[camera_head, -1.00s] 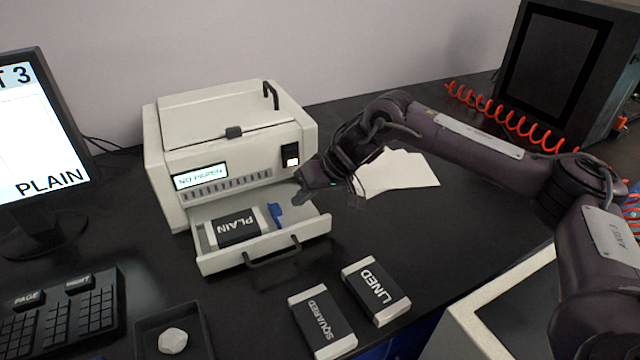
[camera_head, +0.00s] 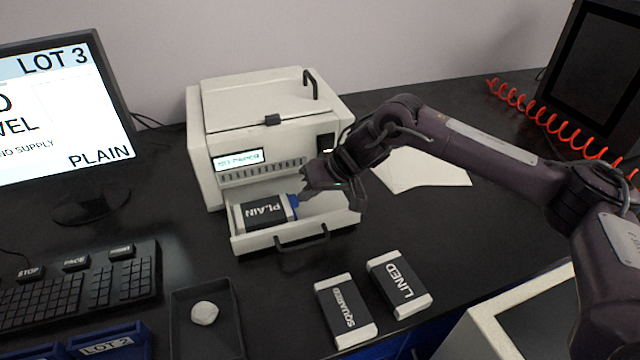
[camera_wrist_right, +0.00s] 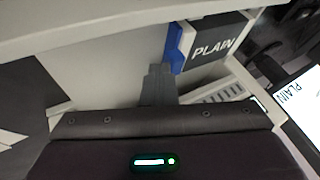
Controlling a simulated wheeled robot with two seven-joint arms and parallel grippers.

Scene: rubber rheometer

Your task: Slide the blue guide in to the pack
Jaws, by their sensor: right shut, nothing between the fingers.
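The PLAIN pack (camera_head: 262,213), dark with white ends, lies in the open paper drawer (camera_head: 290,236) of the white printer. The blue guide (camera_head: 293,202) stands at the pack's right end, touching it or nearly so. In the wrist view the blue guide (camera_wrist_right: 177,46) is right beside the PLAIN pack (camera_wrist_right: 214,45). My right gripper (camera_head: 306,196) is shut with nothing held, its tips low in the drawer at the guide's right side. In the wrist view its fingers (camera_wrist_right: 158,82) reach up close to the guide; contact is hard to tell. My left gripper is out of view.
The SQUARED pack (camera_head: 345,311) and LINED pack (camera_head: 399,284) lie on the table in front. Loose white sheets (camera_head: 420,170) lie right of the printer (camera_head: 262,130). A monitor (camera_head: 62,110), keyboard (camera_head: 85,285) and dark tray (camera_head: 207,330) are at left.

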